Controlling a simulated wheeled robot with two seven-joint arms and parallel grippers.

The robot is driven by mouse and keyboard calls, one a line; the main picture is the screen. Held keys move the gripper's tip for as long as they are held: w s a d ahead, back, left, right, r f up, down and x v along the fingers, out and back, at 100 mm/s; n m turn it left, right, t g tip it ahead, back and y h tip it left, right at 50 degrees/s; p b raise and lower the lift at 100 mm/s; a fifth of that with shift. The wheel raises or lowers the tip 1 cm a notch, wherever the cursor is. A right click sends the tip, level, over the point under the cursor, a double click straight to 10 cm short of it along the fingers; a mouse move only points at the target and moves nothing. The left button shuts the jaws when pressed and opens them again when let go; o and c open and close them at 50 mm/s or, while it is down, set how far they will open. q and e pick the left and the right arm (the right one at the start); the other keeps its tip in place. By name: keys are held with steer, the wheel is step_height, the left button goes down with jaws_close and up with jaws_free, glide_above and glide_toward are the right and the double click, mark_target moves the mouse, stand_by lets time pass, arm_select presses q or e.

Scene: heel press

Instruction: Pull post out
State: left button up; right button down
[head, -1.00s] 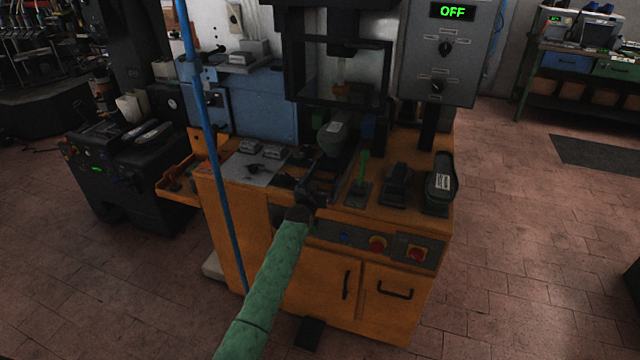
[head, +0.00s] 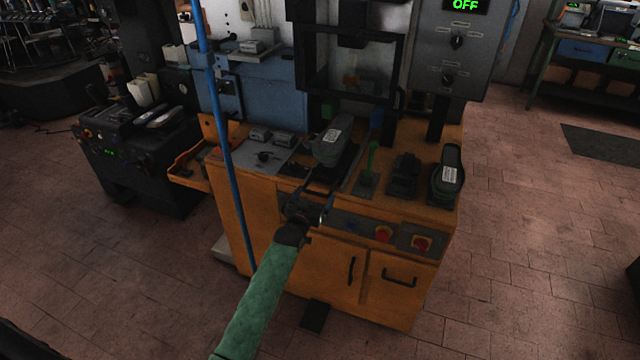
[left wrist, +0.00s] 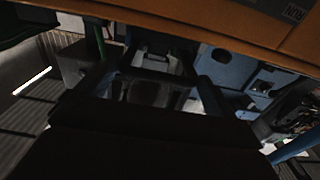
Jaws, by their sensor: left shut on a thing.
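The post carries a dark shoe with a white label (head: 333,140) and sits on a dark slide at the front of the press, clear of the frame opening. My left gripper (head: 312,200) is at the front edge of the orange cabinet, in front of the shoe. It is shut on the front part of the post's slide; the fingers hide the exact grip. In the left wrist view a dark bar-like frame (left wrist: 150,78) lies ahead of the gripper, and most of that view is dark. My right gripper is not in view.
The press frame (head: 350,75) stands behind the shoe. A green lever (head: 372,158), a dark pedal-like block (head: 403,175) and another labelled shoe (head: 447,177) stand to the right on the orange cabinet (head: 262,215). A blue pole (head: 222,140) rises at the left. The sign reads OFF.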

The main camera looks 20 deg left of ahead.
arm_select(q)
steer(key=s, duration=0.2)
steer(key=shift+s+f, duration=0.2)
steer(key=shift+s, duration=0.15)
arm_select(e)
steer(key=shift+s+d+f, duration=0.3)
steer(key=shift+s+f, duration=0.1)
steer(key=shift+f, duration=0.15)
arm_select(q)
steer(key=shift+d, duration=0.1)
steer(key=o, duration=1.1)
steer(key=shift+s, duration=0.1)
steer(key=shift+c, duration=0.2)
steer(key=s+b, duration=0.2)
steer(key=s, duration=0.6)
steer(key=shift+r+b, duration=0.15)
steer(key=shift+b, duration=0.2)
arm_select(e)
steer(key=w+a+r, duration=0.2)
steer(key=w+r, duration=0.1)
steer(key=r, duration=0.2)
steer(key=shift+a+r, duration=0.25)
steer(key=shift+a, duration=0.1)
